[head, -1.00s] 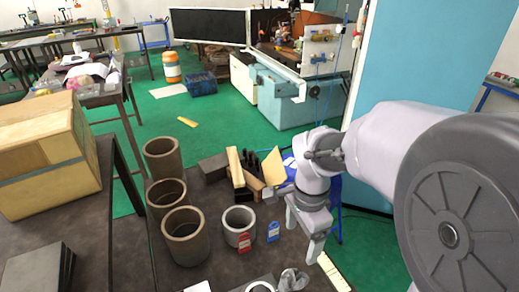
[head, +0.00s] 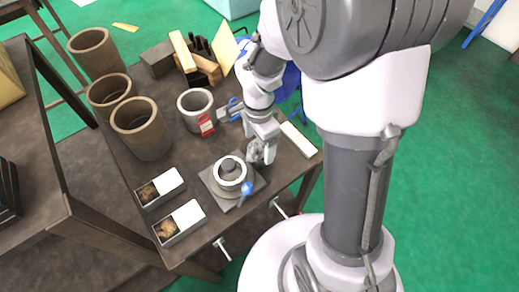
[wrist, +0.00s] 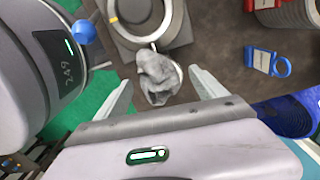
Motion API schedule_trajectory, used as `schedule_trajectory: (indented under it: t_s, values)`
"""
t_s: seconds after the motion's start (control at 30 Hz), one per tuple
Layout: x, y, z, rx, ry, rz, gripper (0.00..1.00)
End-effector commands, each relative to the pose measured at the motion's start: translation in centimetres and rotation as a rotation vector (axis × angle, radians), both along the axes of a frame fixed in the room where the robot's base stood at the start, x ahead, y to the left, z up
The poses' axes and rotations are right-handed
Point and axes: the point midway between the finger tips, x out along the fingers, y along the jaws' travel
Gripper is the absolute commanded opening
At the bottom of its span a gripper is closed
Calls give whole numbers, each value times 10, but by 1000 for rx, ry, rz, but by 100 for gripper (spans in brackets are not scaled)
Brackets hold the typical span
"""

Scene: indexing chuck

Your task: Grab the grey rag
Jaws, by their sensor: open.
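The grey rag (wrist: 158,75) is a small crumpled lump on the dark bench, beside the round chuck (wrist: 140,15). In the wrist view it lies between the two spread fingers of my gripper (wrist: 160,80), with a gap on each side. My gripper is open and points down at the bench. In the head view my gripper (head: 264,152) is low at the right of the chuck (head: 229,175), and the rag (head: 254,154) is partly hidden by it. How high the fingertips are above the bench is hard to tell.
A blue-knobbed lever (head: 247,188) sticks up at the chuck's front. A grey cup (head: 196,110) with a red tag (head: 206,124) stands behind it, near a blue tag (head: 235,108). Two small bins (head: 180,223) are at the front left. A pale bar (head: 298,139) lies along the right edge.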

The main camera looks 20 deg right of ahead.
Motion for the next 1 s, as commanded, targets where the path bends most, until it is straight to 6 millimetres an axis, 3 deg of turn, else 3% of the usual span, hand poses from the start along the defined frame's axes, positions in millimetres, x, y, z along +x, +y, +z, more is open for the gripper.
schedule_trajectory:
  t_s: [0.1, 0.43, 0.73, 1.0]
  values:
    - [0, 0, 3, 0, -1, 0, 81]
    - [0, 0, 3, 0, -1, 0, 16]
    - [0, 0, 7, 0, -1, 1, 15]
    - [1, 0, 44, -1, -2, 1, 15]
